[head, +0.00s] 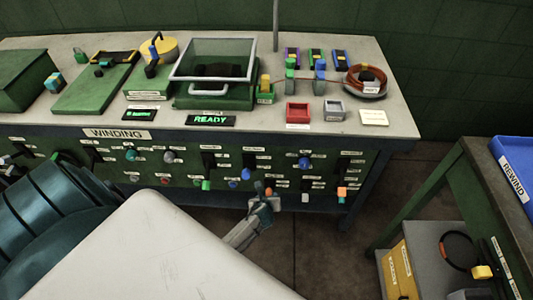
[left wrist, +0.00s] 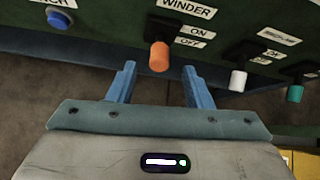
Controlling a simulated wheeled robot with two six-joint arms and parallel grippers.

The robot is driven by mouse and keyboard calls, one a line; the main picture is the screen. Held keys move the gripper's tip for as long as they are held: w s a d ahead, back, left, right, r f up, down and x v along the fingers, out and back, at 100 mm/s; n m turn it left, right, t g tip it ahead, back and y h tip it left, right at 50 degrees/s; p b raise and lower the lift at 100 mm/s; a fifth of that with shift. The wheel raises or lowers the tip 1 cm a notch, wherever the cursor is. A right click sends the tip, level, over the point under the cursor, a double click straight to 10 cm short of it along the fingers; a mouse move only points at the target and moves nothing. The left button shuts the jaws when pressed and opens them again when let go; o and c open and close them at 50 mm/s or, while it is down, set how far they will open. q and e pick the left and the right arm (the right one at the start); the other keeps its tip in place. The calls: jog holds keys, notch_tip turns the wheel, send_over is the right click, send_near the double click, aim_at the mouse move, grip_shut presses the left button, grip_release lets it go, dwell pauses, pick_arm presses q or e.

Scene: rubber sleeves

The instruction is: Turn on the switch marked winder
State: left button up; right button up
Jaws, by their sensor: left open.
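The winder switch (left wrist: 160,55) has an orange-tipped lever on a dark base, under a WINDER label (left wrist: 188,7) in the left wrist view. Its lever hangs down, with the ON label (left wrist: 199,31) above the OFF label (left wrist: 190,43) to its right. My left gripper (left wrist: 160,86) is open. The orange tip lies ahead of the gap between its two blue fingers, and nothing is held. In the head view the left gripper (head: 264,201) is at the lower front panel, with a small orange tip at its fingers. My right gripper is not seen.
A blue button (left wrist: 60,19) is left of the switch; a white-tipped lever (left wrist: 238,80) and a teal-tipped lever (left wrist: 295,93) are to its right. The green panel (head: 130,155) carries several other controls. A side table with a blue tray (head: 512,160) stands at right.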

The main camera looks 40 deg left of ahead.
pick_arm(q)
jog(key=shift+v, duration=1.3)
